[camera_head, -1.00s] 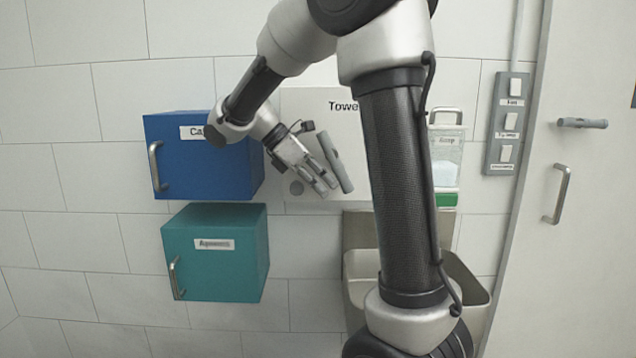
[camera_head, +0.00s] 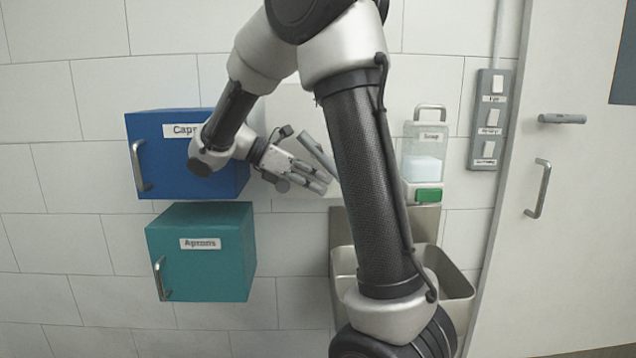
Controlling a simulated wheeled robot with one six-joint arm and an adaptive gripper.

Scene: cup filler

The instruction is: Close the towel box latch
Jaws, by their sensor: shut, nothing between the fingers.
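The white towel box (camera_head: 297,204) hangs on the wall in the middle and is mostly hidden behind my arm. A grey bar-shaped latch handle (camera_head: 317,152) on its front slants down to the right. A round grey knob (camera_head: 282,186) sits lower on the box front, partly behind my fingers. My gripper (camera_head: 325,184) is shut and empty. Its fingertips point right and slightly down, near the lower end of the latch handle. I cannot tell whether they touch it.
A blue caps box (camera_head: 160,165) and a teal aprons box (camera_head: 205,270) are on the left. A soap dispenser (camera_head: 424,165), a switch panel (camera_head: 487,120) and a door with a handle (camera_head: 540,188) are on the right. A metal sink (camera_head: 455,285) is below.

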